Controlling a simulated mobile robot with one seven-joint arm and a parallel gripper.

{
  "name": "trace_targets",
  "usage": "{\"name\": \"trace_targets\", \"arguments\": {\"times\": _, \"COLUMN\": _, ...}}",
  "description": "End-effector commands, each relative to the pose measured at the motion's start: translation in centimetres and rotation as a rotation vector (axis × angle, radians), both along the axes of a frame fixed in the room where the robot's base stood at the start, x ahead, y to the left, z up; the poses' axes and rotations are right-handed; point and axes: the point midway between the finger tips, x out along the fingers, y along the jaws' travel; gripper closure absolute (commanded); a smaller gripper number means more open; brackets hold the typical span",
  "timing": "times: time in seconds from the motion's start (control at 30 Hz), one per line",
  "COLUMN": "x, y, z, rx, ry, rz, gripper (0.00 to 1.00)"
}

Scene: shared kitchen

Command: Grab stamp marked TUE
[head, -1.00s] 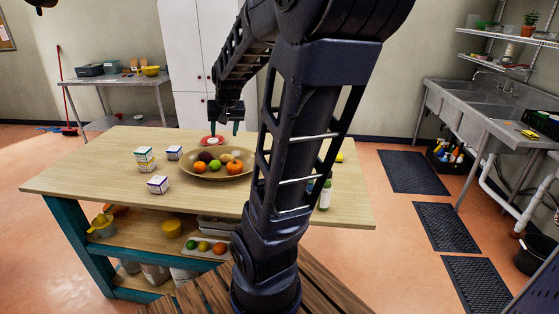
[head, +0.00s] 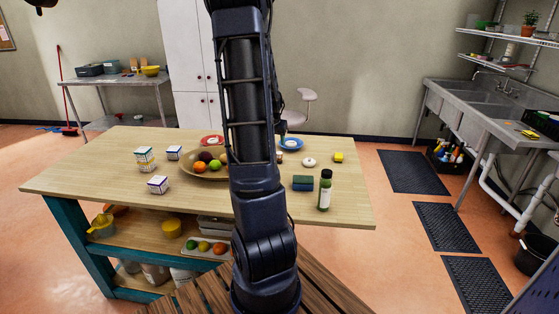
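No marking TUE is readable in the head view, and I cannot tell which thing is the stamp. Small white boxes with coloured edges sit at the table's left: a stack (head: 145,159), a single box behind it (head: 174,152) and one nearer the front (head: 157,185). A red dish (head: 205,140) and a blue dish (head: 291,146) stand at the back, each with something small on it. My gripper (head: 281,128) is mostly hidden behind my arm, with only a dark part showing near the blue dish. Its fingers cannot be made out.
The wooden table (head: 90,181) also holds a fruit bowl (head: 196,177), partly behind my arm. The front left tabletop is clear.

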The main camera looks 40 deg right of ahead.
Motion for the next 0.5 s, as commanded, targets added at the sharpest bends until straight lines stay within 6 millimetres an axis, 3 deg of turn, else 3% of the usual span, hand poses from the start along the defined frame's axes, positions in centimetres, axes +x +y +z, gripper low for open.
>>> {"name": "trace_targets", "arguments": {"times": 0.23, "x": 0.1, "y": -1.5, "z": -1.6, "rx": -0.011, "ry": 0.006, "rz": -0.023, "gripper": 0.46}}
{"name": "trace_targets", "arguments": {"times": 0.5, "x": 0.9, "y": -2.5, "z": -4.7, "rx": -0.01, "ry": 0.005, "rz": -0.023, "gripper": 0.46}}
